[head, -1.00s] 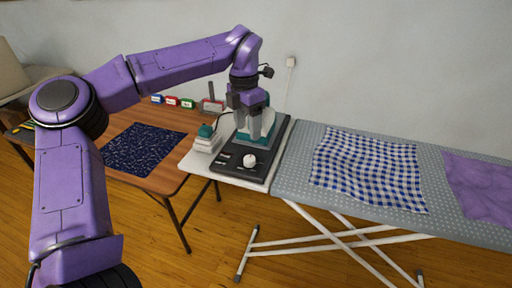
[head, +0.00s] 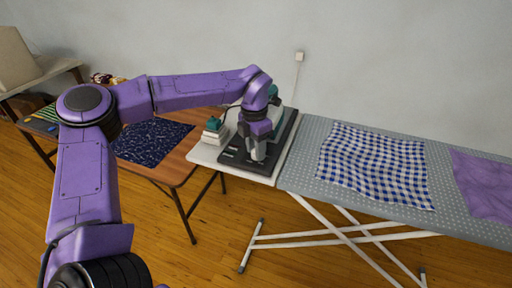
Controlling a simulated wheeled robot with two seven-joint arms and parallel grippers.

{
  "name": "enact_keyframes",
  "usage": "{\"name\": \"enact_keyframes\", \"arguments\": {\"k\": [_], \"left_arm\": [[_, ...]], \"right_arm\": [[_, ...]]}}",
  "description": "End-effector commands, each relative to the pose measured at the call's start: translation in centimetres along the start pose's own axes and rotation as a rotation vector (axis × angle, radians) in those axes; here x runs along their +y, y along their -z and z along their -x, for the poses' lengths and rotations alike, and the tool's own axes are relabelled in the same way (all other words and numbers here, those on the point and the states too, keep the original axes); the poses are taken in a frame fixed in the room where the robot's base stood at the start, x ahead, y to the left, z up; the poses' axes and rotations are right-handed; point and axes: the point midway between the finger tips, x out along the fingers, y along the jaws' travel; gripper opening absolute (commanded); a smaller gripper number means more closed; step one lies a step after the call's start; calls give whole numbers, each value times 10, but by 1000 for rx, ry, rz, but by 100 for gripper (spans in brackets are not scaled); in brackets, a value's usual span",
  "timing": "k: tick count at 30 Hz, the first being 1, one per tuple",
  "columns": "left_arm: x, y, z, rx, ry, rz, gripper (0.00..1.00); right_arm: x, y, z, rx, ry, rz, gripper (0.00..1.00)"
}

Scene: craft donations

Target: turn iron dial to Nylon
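The iron station is a dark base (head: 236,157) on the white end of the ironing board. Its white dial, seen earlier near the base's front, is now hidden behind my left gripper (head: 257,155). The gripper points down over the front of the base, with its fingertips where the dial was. I cannot tell whether the fingers touch or grip the dial. The teal iron (head: 274,116) is at the back of the base, partly covered by my gripper and wrist. The dial's labels are too small to read. My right gripper is not in view.
A white block with a teal top (head: 214,130) stands left of the base. A blue checked cloth (head: 375,165) and a purple cloth (head: 485,182) lie on the ironing board (head: 310,145). A navy patterned cloth (head: 152,141) lies on the wooden table at left.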

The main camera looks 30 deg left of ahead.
Motion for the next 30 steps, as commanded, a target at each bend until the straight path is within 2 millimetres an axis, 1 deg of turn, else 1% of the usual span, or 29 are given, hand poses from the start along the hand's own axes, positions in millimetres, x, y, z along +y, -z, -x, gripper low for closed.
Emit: {"name": "enact_keyframes", "arguments": {"k": [8, 14, 20, 30], "left_arm": [[0, 0, 2, 1, 0, -17, 6], [0, 0, 5, 7, 0, -97, 7], [0, -1, 8, 15, 0, -251, 7], [1, -2, 8, 34, -1, -573, 7]], "right_arm": [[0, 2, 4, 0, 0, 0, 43], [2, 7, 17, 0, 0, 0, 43], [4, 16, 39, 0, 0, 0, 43], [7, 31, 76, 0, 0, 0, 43]]}}
